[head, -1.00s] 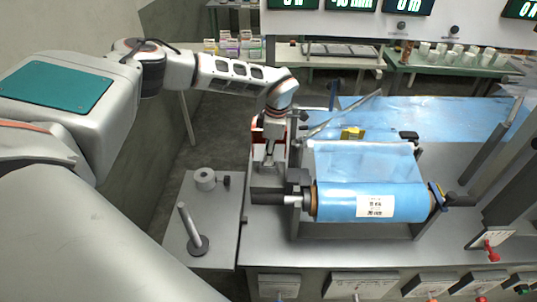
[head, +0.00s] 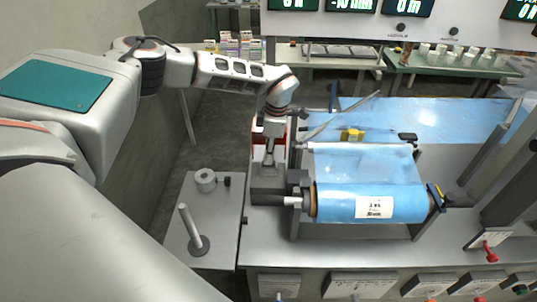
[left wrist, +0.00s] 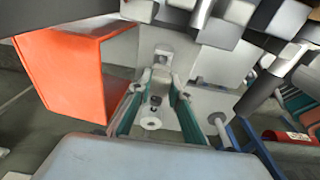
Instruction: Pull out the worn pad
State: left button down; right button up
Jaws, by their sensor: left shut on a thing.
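My left gripper (head: 268,167) points down at the left end of the film roll's shaft, beside the grey bracket there. In the left wrist view, its two teal-lined fingers (left wrist: 155,112) stand on both sides of a small grey piece with a dark spot, which I take to be the worn pad (left wrist: 157,88). The gripper is shut on it. In the head view the pad is hidden by the fingers and the bracket. My right gripper is in neither view.
The blue film roll (head: 340,203) lies on its shaft to the right of the gripper. A side table (head: 181,235) at the left holds an upright post (head: 189,226) and a grey ring (head: 205,180).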

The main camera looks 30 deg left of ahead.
pick_arm(q)
jog(key=shift+r, duration=2.2)
jog(key=shift+r, duration=0.1)
jog(key=shift+r, duration=1.4)
